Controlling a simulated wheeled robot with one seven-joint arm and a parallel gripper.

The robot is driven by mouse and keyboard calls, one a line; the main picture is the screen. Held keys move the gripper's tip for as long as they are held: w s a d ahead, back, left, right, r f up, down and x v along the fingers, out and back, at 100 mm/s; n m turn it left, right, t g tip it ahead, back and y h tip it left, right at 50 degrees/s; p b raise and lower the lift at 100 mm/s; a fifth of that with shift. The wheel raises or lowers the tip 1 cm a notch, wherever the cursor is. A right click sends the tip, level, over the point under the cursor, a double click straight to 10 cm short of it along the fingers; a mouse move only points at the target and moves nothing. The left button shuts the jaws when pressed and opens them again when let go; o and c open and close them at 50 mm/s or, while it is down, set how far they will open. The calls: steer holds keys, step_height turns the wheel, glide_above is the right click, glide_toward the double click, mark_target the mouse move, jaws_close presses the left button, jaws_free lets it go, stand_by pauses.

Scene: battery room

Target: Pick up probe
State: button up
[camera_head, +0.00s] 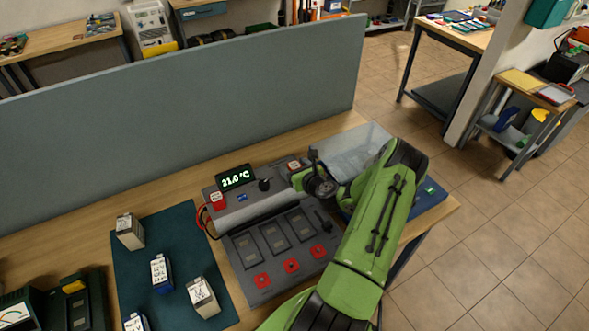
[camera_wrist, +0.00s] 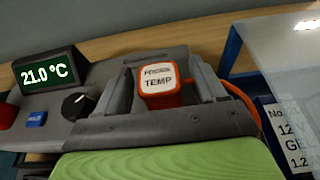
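The probe (camera_wrist: 158,84) is a small orange-red block with a white label on top that reads TEMP, its upper line blurred. It is at the right of the grey console's top in the wrist view, and its top also shows small in the head view (camera_head: 294,165). My gripper (camera_wrist: 162,88) has one finger on each side of the probe, with a visible gap on both sides. The fingers are open and do not appear to touch it. In the head view my gripper (camera_head: 302,176) is over the console's back right part. The probe's lower part is hidden.
The display (camera_wrist: 48,71) reads 21.0 °C, next to a black knob (camera_wrist: 78,104) and a blue button (camera_wrist: 37,119). A grey partition (camera_head: 180,130) stands behind the table. A clear panel (camera_head: 345,150) is right of the console. Several batteries stand on a dark mat (camera_head: 180,225).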

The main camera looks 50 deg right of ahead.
steer(key=c, duration=0.9)
steer(key=shift+c, duration=0.2)
steer(key=shift+r, duration=0.1)
